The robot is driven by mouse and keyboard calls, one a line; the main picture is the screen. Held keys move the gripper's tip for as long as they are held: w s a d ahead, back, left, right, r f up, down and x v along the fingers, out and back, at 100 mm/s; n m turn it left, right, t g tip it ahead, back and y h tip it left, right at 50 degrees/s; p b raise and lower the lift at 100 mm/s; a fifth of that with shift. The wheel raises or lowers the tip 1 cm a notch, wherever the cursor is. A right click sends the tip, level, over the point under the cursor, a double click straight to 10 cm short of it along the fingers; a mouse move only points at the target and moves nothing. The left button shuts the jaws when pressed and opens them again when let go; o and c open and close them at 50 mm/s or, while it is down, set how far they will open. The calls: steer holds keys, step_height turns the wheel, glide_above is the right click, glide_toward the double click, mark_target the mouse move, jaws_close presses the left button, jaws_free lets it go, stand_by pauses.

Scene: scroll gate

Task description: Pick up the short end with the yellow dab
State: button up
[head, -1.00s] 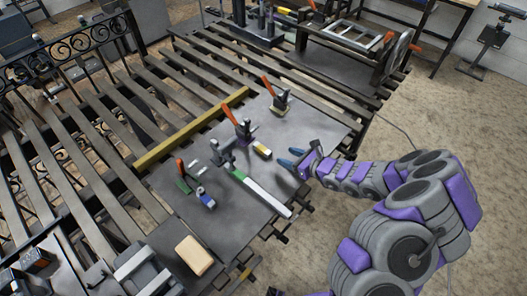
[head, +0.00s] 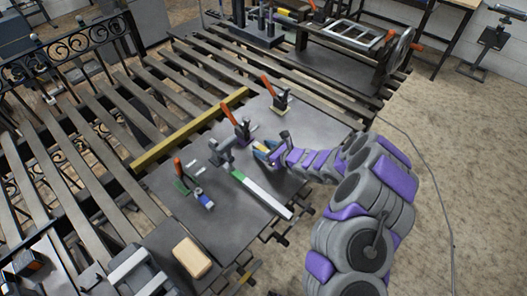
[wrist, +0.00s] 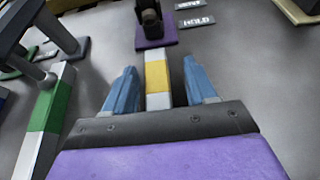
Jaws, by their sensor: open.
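The short end with the yellow dab (wrist: 157,75) is a small pale bar with a yellow band. In the wrist view it lies on the metal plate between the two blue fingertips of my gripper (wrist: 162,88), with a gap on each side. Its near end is hidden behind the gripper body. In the head view my gripper (head: 268,152) is low over the plate and covers most of the piece. The gripper is open and does not visibly touch the piece.
A purple-based clamp (wrist: 156,30) stands just beyond the piece. A long bar with a green band (wrist: 46,115) lies to the left. Orange-handled clamps (head: 237,120) stand on the plate (head: 225,230). A tan block (head: 192,257) sits near the front edge.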

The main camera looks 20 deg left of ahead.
steer(key=shift+s+a+f, duration=0.1)
steer(key=shift+a, duration=0.4)
steer(key=shift+c, duration=0.5)
steer(key=shift+d, duration=0.4)
steer(key=c, duration=0.6)
steer(key=shift+a, duration=0.1)
jaws_close()
